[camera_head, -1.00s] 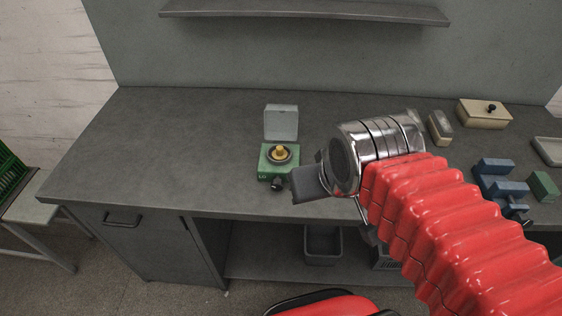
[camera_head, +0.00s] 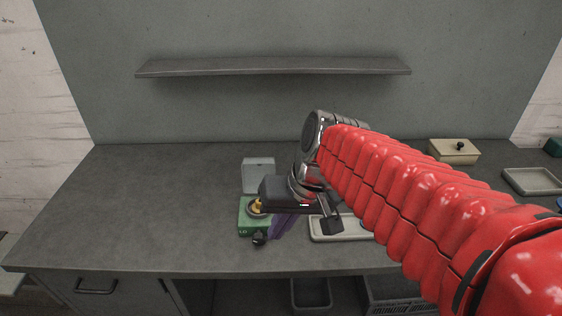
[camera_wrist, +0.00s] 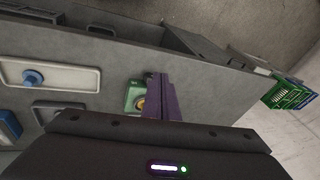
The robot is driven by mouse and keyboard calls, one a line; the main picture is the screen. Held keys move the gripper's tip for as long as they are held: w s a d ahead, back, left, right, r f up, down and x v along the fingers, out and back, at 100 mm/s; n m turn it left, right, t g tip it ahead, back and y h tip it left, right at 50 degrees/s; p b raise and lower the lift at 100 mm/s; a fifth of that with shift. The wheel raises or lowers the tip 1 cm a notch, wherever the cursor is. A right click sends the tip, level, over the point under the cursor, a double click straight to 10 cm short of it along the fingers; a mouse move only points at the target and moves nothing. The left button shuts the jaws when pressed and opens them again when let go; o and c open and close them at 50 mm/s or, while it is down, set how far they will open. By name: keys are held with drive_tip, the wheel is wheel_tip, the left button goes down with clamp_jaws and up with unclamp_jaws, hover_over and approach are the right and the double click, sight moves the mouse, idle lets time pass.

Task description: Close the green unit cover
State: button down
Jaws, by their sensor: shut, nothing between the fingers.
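The green unit (camera_head: 250,222) stands on the workbench with a yellow centre (camera_head: 256,206) and a dark front knob (camera_head: 260,239). Its pale grey cover (camera_head: 258,173) stands upright at the back, open. My gripper (camera_head: 279,231) has purple fingers, shut and empty, pointing down just right of the unit; whether they touch it I cannot tell. My dark gripper body hides part of the unit's right side. In the wrist view, the unit (camera_wrist: 131,95) is partly hidden behind my purple fingers (camera_wrist: 156,84).
A pale tray (camera_head: 352,229) lies right of my gripper. A cream lidded box (camera_head: 453,152) and another tray (camera_head: 532,181) are farther right. A wall shelf (camera_head: 270,66) hangs above. The bench left of the unit is clear. The wrist view shows a green crate (camera_wrist: 288,94) beyond the bench.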

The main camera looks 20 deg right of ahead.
drive_tip(key=w+f+m+y, duration=0.15)
drive_tip(key=w+y, duration=0.25)
drive_tip(key=w, duration=0.5)
drive_tip(key=m+t+y, duration=0.3)
drive_tip(key=m+y, duration=0.2)
drive_tip(key=y, duration=0.1)
approach(260, 173)
wheel_tip(260, 173, up, 3)
drive_tip(key=s, duration=0.3)
drive_tip(key=w+d+f+m+t+y, duration=0.1)
drive_tip(key=w+d+f+t, duration=0.3)
drive_tip(key=d, duration=0.4)
drive_tip(key=shift+d+m, duration=0.15)
drive_tip(key=shift+m, duration=0.3)
drive_tip(key=shift+w, duration=0.1)
drive_tip(key=w+a, duration=0.2)
drive_tip(key=a, duration=0.7)
